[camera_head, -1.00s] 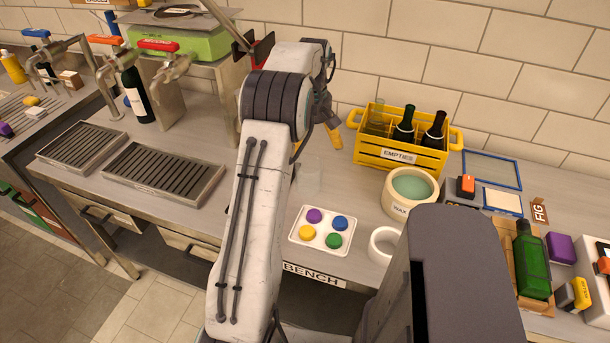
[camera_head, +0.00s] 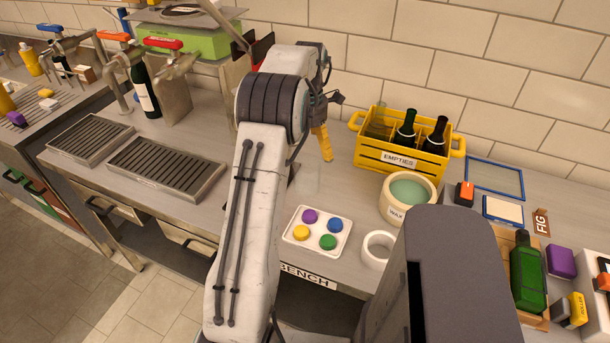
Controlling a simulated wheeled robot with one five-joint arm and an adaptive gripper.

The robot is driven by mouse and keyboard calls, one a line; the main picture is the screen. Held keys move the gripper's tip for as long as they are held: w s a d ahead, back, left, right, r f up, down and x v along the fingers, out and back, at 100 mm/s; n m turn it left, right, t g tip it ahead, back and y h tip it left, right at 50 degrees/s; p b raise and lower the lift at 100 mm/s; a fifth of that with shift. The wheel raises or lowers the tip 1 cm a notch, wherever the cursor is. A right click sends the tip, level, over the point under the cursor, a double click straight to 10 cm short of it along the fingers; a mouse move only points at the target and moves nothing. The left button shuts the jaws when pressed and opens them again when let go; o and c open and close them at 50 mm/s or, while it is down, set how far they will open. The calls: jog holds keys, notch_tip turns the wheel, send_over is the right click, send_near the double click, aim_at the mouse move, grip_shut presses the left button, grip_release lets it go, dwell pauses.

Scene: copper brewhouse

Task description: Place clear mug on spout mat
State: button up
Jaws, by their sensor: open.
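A faint, see-through shape that looks like the clear mug (camera_head: 308,181) stands on the bench just right of my arm, behind the tray of coloured discs. Its outline is hard to make out. My gripper (camera_head: 321,144) is open, with one yellow finger showing above and behind the mug; the rest is hidden by my arm. The gripper looks empty. Two dark slatted mats lie at the left below the taps: a larger one (camera_head: 166,168) and a smaller one (camera_head: 90,139). I cannot tell which is the spout mat.
A yellow bottle crate (camera_head: 398,158) stands at the back, right of my gripper. A wax tub (camera_head: 396,213), a white ring (camera_head: 376,257) and a disc tray (camera_head: 318,247) sit in front. A dark bottle (camera_head: 145,88) stands behind the larger mat, near the taps.

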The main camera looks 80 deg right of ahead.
aim_at(308, 166)
jog(key=shift+f+p, duration=0.3)
jog(key=shift+f, duration=3.3)
jog(key=shift+c, duration=0.2)
jog(key=c, duration=1.2)
